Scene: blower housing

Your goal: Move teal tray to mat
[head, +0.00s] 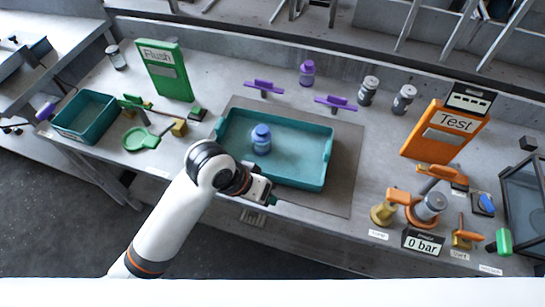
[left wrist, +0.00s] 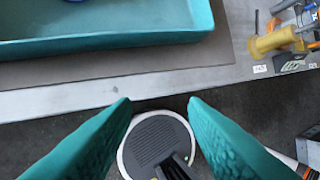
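The large teal tray (head: 295,165) rests on the grey-brown mat (head: 346,175), toward its left side, with bare mat showing at the right. A blue-capped bottle (head: 261,139) stands in the tray. The tray's near wall shows in the left wrist view (left wrist: 110,39), with the mat's near strip (left wrist: 150,68) below it. My left gripper (head: 270,198) is at the table's front edge, just in front of the tray and apart from it. Its teal fingers (left wrist: 160,103) are spread, with nothing between them. My right gripper is not in view.
A smaller teal bin (head: 85,116) and a green Flush board (head: 165,70) stand at the left. Purple valve handles (head: 336,102) and jars (head: 368,90) line the back.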

